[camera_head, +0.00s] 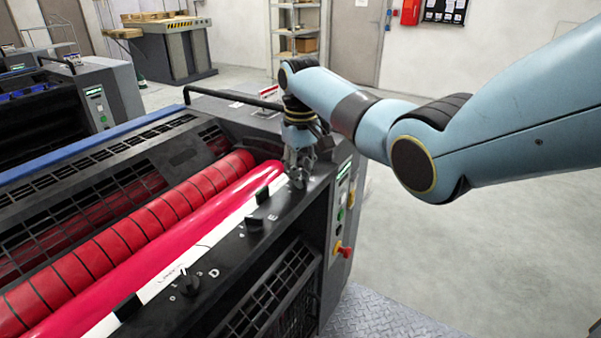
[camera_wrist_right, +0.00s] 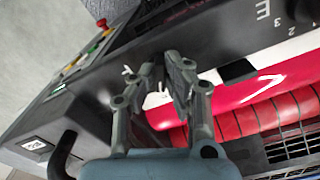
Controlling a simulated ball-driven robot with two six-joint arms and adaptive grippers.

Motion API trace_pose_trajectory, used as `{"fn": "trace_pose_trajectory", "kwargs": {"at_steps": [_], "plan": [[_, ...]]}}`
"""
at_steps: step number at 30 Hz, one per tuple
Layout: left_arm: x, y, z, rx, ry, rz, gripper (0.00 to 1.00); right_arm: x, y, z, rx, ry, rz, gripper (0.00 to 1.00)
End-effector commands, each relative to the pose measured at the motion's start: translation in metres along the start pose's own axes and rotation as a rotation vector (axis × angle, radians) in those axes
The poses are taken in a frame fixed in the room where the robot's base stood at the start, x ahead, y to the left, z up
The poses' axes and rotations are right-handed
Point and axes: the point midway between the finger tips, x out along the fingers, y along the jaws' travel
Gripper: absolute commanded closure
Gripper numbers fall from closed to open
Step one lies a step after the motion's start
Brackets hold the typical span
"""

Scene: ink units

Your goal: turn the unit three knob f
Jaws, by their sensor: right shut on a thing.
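My right gripper (camera_head: 298,178) reaches down from the right arm onto the far right end of the black panel of the ink unit. In the right wrist view its two fingers (camera_wrist_right: 162,72) point at the panel and are close together, shut on a knob. That knob, knob f, is hidden by the fingers in both views. Knob E (camera_head: 254,222) stands nearer on the same panel with its white letter beside it; part of it shows in the wrist view (camera_wrist_right: 306,12). Knob D (camera_head: 187,285) is nearer still. My left gripper is not in view.
A red roller (camera_head: 150,220) and a pink-red ink roller (camera_head: 170,255) lie left of the panel. A black rail (camera_head: 232,98) is behind. Floor at right is clear.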

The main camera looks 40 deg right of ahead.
Motion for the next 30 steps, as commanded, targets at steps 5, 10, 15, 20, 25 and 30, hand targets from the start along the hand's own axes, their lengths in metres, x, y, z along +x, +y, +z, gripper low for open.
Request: {"fn": "trace_pose_trajectory", "kwargs": {"at_steps": [5,10,15,20,25,30], "plan": [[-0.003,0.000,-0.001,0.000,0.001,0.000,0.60,-0.001,0.000,0.000,0.015,-0.001,0.000,1.00],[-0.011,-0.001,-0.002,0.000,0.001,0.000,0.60,-0.002,0.000,0.000,0.074,-0.001,0.000,1.00],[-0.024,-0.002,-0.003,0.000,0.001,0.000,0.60,-0.004,-0.001,0.000,0.186,-0.002,-0.001,1.00],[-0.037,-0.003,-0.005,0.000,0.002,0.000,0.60,-0.004,-0.001,0.000,0.327,-0.002,-0.001,1.00],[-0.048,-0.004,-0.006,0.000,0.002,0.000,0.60,-0.004,-0.002,-0.001,0.482,-0.001,-0.001,1.00],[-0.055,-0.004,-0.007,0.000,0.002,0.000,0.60,-0.003,-0.002,-0.001,0.625,0.000,0.000,1.00]]}}
